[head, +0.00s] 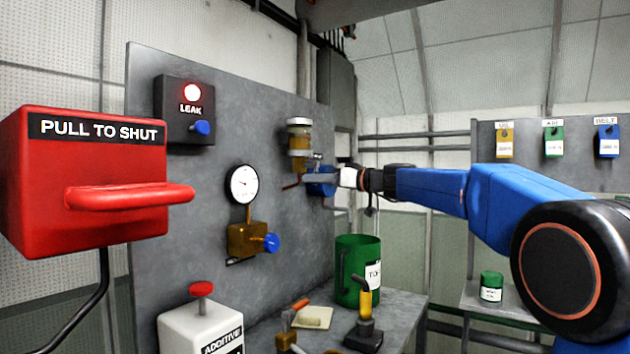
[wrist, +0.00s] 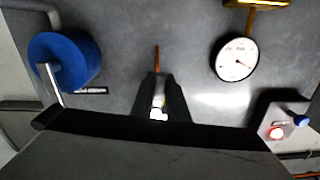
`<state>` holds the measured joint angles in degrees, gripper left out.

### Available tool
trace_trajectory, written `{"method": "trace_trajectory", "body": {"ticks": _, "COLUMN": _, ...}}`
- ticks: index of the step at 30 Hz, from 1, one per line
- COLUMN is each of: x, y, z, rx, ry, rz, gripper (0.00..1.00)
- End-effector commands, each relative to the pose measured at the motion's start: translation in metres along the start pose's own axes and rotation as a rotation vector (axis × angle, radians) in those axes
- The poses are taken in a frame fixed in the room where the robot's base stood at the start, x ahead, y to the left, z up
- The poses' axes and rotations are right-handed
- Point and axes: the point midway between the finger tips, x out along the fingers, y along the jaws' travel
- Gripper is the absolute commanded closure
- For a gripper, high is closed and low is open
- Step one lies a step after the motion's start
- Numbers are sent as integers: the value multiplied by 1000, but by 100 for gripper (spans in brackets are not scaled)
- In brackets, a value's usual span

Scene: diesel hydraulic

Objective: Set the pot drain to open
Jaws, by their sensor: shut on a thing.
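The pot (head: 298,140), with an amber glass bowl and pale cap, is mounted on the grey panel. A thin orange-red lever (head: 291,187) shows just below it, apparently its drain lever. My gripper (head: 306,179) reaches in from the right at the pot's lower end. In the wrist view my gripper (wrist: 159,103) is shut, with the orange-red lever (wrist: 156,58) sticking out past the fingertips. It appears shut on this lever; the contact is mostly hidden. I cannot read any open or shut mark for the drain.
A blue cylinder (head: 320,183) with a metal bar is close beside my gripper; it also shows in the wrist view (wrist: 65,60). A gauge (head: 244,184), a lit LEAK box (head: 184,109) and a red PULL TO SHUT handle (head: 130,197) lie left. A green can (head: 350,270) stands below.

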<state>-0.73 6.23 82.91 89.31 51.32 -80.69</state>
Motion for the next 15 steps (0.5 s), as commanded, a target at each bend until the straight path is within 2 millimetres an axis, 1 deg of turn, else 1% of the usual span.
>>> {"method": "trace_trajectory", "body": {"ticks": 11, "x": 0, "y": 0, "z": 0, "rx": -4, "ry": -1, "rz": 0, "gripper": 100}}
{"method": "trace_trajectory", "body": {"ticks": 12, "x": 0, "y": 0, "z": 0, "rx": -4, "ry": -1, "rz": 0, "gripper": 81}}
{"method": "trace_trajectory", "body": {"ticks": 14, "x": 0, "y": 0, "z": 0, "rx": -4, "ry": -1, "rz": 0, "gripper": 67}}
{"method": "trace_trajectory", "body": {"ticks": 15, "x": 0, "y": 0, "z": 0, "rx": -4, "ry": 0, "rz": 0, "gripper": 67}}
